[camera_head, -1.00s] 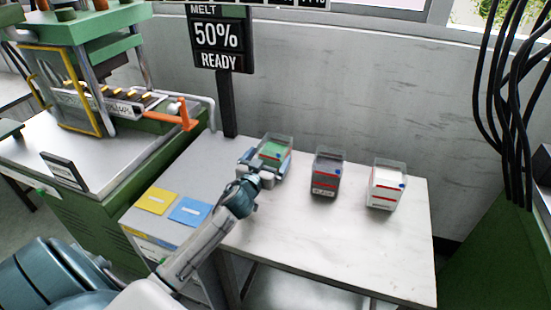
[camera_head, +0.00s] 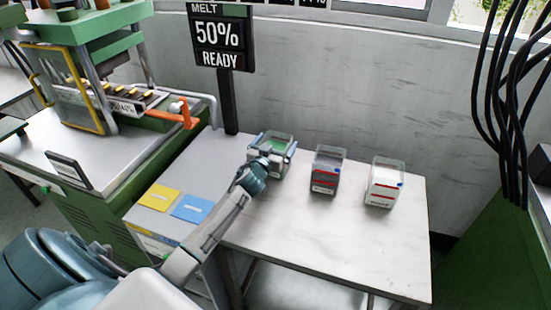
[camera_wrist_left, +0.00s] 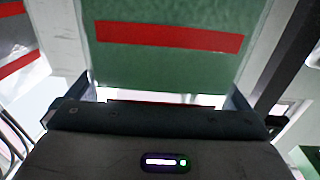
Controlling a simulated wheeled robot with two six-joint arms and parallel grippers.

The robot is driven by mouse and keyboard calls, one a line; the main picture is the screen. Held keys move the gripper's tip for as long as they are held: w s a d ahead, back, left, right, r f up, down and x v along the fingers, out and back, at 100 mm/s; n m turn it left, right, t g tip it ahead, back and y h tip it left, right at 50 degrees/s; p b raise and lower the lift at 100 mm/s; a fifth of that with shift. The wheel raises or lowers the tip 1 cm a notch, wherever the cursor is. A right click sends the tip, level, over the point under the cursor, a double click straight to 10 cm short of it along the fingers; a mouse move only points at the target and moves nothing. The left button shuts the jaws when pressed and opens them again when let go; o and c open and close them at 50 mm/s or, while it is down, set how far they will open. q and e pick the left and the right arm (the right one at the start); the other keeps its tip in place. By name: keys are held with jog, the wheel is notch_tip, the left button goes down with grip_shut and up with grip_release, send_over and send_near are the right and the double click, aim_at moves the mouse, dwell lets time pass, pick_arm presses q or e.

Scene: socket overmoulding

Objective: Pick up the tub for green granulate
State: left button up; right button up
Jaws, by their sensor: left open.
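The tub for green granulate (camera_head: 280,138) is a clear box with green contents at the back left of the white table. My left gripper (camera_head: 270,150) is at this tub, its open fingers around the tub's sides. In the left wrist view the green tub (camera_wrist_left: 170,60) with a red stripe fills the upper middle, between the two fingers, close in front of the palm. I cannot tell whether the fingers touch it. The tub's lower front is hidden by my gripper in the head view. My right gripper is not in view.
A tub with dark grey granulate (camera_head: 326,170) and a tub with white granulate (camera_head: 384,183) stand to the right. A black post carries a sign (camera_head: 221,38) behind the green tub. Yellow (camera_head: 160,198) and blue (camera_head: 191,208) cards lie left. The table front (camera_head: 330,240) is clear.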

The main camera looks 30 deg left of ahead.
pick_arm(q)
jog(key=c, duration=1.7)
jog(key=shift+r, duration=0.1)
